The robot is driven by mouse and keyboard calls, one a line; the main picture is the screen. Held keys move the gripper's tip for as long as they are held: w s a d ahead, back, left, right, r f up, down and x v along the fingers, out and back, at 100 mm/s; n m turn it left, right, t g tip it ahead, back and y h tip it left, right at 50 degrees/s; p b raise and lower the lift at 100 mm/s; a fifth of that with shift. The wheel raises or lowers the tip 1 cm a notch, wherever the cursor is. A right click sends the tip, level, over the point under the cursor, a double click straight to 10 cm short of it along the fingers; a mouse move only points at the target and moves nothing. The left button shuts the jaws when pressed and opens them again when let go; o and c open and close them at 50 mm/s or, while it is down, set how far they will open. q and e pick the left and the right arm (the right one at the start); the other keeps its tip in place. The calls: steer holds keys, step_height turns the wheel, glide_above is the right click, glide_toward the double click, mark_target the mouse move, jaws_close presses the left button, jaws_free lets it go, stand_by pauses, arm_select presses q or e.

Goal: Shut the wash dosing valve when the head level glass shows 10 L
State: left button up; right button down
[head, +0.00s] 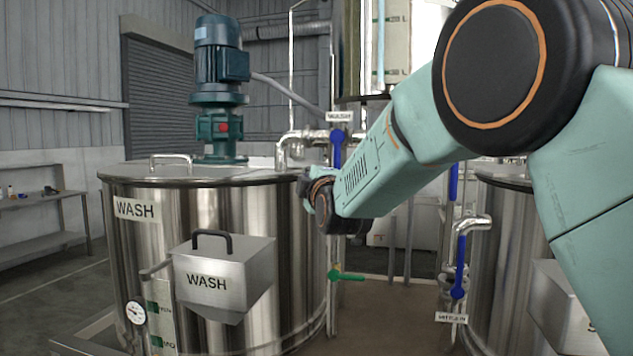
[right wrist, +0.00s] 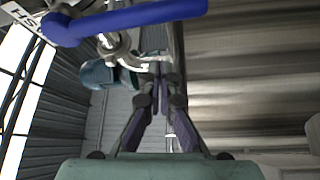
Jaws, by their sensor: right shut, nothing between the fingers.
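The wash dosing valve's blue handle (head: 338,147) hangs roughly upright below the small WASH sign (head: 339,116) in the head view. In the right wrist view the blue handle (right wrist: 135,18) crosses the top, close to the camera, beside a partly seen sign (right wrist: 22,14). The head level glass (head: 379,45) is on the raised vessel at top centre; its scale shows small litre marks, and I cannot read the liquid level. My right gripper (right wrist: 161,85) is shut and empty, just below the handle; in the head view its fingers are largely hidden by the wrist. My left gripper is not seen.
The steel WASH tank (head: 245,215) with a motor (head: 221,75) on top stands at left, a WASH box (head: 222,275) on its front. A green-handled valve (head: 346,275) sits low at centre. Another blue handle (head: 459,268) stands by the right tank (head: 510,260).

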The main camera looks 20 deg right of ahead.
steer(key=s+b, duration=0.3)
steer(key=s, duration=0.7)
steer(key=shift+a, duration=0.2)
steer(key=s+d+f+m+g, duration=0.1)
steer(key=s+f+m+g, duration=0.15)
steer(key=f, duration=1.05)
steer(key=s+f+m+g, duration=0.2)
steer(key=s+f+g, duration=0.1)
steer(key=f, duration=0.9)
steer(key=s+d+f+m+g, duration=0.1)
steer(key=s+f+m+g, duration=0.15)
steer(key=f, duration=1.05)
steer(key=s+f+m+g+y, duration=0.1)
steer(key=s+f+m+g, duration=0.5)
steer(key=s+f, duration=1.3)
steer(key=s+f+m+g, duration=0.1)
steer(key=s+f+g, duration=0.15)
steer(key=s, duration=0.75)
steer(key=s+f+m+g, duration=0.2)
steer(key=s+g, duration=0.1)
steer(key=s, duration=0.7)
step_height(320, 180, down, 17)
steer(key=w+b, duration=0.1)
steer(key=b, duration=1.6)
steer(key=shift+w+a+n, duration=0.3)
steer(key=shift+a, duration=0.05)
